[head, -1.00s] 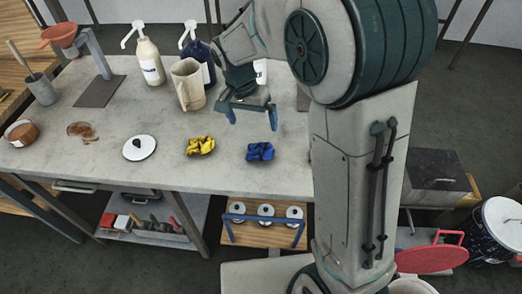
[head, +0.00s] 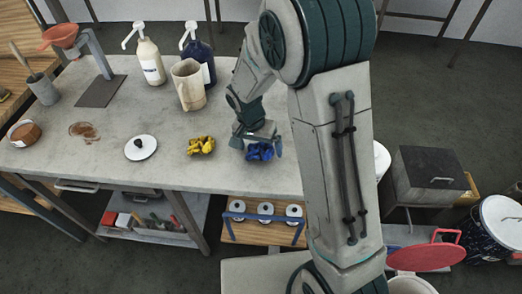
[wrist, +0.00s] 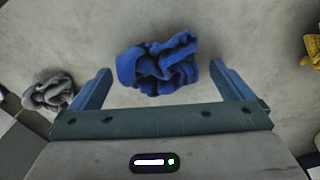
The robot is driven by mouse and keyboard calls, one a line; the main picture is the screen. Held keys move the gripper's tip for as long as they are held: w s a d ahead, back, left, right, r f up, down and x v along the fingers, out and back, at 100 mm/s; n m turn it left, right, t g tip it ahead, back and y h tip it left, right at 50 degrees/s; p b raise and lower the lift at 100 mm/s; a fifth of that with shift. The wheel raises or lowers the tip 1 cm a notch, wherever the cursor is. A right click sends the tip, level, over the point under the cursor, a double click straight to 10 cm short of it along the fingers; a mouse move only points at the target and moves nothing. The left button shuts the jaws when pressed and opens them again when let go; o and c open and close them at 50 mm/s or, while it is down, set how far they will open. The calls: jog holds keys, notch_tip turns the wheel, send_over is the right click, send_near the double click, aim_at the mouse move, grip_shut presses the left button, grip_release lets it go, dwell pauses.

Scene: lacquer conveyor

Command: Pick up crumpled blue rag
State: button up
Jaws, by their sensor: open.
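The crumpled blue rag (head: 260,152) lies on the grey worktop near its front edge, partly hidden by my gripper in the head view. In the wrist view the rag (wrist: 158,65) lies ahead of and between the two fingers. My gripper (wrist: 165,88) is open and empty, with one finger to each side of the rag. In the head view my gripper (head: 258,147) is low over the worktop at the rag. I cannot tell whether the fingers touch the rag or the worktop.
A yellow rag (head: 201,145) lies left of the blue one. A grey rag (wrist: 50,92) shows at the wrist view's left. A white lid (head: 140,148) lies further left. A beige pitcher (head: 188,85) and pump bottles (head: 149,60) stand behind.

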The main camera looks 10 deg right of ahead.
aim_at(262, 146)
jog(key=shift+c, duration=0.3)
jog(key=c, duration=1)
jog(key=shift+r, duration=0.1)
jog(key=shift+w+r, duration=0.1)
jog(key=shift+r, duration=0.45)
notch_tip(262, 146, up, 3)
jog(key=shift+f+b, duration=0.1)
jog(key=shift+b, duration=0.3)
jog(key=s+d+r, duration=0.1)
jog(key=d+r, duration=0.1)
jog(key=d, duration=0.1)
jog(key=s+d+r+b, duration=0.1)
jog(key=d+r, duration=0.1)
jog(key=d, duration=0.2)
jog(key=s+d+r, duration=0.2)
jog(key=d+r, duration=0.1)
jog(key=d, duration=0.1)
jog(key=shift+b, duration=0.3)
jog(key=shift+o, duration=0.5)
jog(key=shift+f, duration=0.1)
